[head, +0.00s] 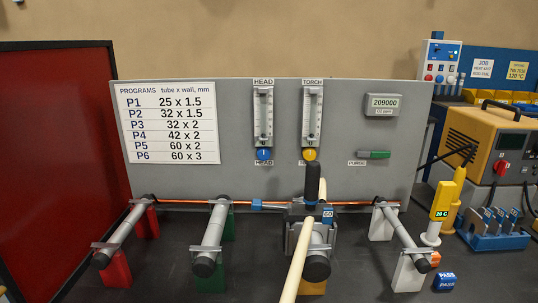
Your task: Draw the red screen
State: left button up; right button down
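The red screen (55,150) stands at the far left, a large dark red panel in a black frame. Its right frame edge (121,115) ends close to the left edge of the grey back panel. Its left part runs out of the picture. Neither of my grippers shows in the head view.
Grey tubes (211,238) with black ends lie on red, green, yellow and white stands along the bench (160,280). A block with a black handle (312,182) sits mid-bench, with a pale rod (296,265) before it. A yellow machine (485,140) stands right.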

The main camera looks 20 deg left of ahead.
aim_at(65, 187)
jog(key=u, duration=2.45)
